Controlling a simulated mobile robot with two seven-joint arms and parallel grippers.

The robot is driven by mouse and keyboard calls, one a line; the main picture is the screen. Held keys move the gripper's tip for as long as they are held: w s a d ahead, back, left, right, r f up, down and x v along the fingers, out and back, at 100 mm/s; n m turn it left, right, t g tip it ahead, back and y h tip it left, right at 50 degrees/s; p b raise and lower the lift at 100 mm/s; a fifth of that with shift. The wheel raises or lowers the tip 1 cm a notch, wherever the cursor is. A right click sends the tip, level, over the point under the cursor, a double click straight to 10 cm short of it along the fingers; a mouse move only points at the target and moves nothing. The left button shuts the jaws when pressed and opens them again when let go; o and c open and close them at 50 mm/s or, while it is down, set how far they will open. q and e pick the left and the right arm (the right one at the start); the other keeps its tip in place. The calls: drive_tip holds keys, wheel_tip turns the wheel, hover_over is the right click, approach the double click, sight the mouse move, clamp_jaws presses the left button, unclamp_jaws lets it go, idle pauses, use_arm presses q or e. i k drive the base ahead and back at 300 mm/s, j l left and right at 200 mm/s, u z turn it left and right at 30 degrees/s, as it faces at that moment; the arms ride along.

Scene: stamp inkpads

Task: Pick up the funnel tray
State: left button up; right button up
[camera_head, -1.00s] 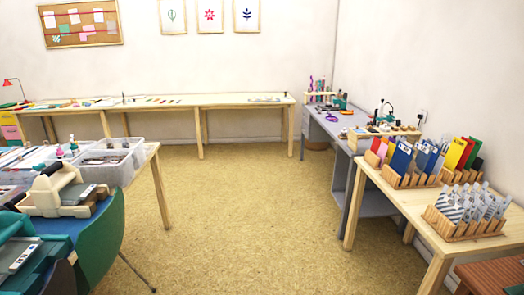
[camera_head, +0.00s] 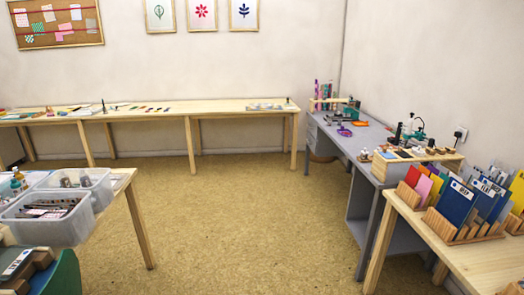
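I cannot pick out the funnel tray with certainty in the head view. Small pale flat items (camera_head: 266,106) lie at the right end of the long wooden bench (camera_head: 225,112) along the far wall, too small to tell what they are. Neither of my grippers shows in the head view.
A grey desk (camera_head: 337,128) with small tools stands at the right wall. Nearer right, a wooden table (camera_head: 478,262) holds racks of coloured folders. Clear plastic bins (camera_head: 62,232) sit on a table at left. The floor (camera_head: 240,210) between is open.

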sight(347, 133)
drive_tip(key=i+z, duration=0.1)
drive_tip(key=i, duration=1.2)
drive_tip(key=i+z, duration=0.2)
drive_tip(key=i, duration=0.45)
drive_tip(key=i+j+z, duration=0.25)
drive_tip(key=i, duration=0.35)
drive_tip(key=i+z, duration=0.2)
drive_tip(key=i, duration=0.3)
drive_tip(key=i+j+z, duration=0.1)
drive_tip(key=i+z, duration=0.15)
drive_tip(key=i, duration=0.25)
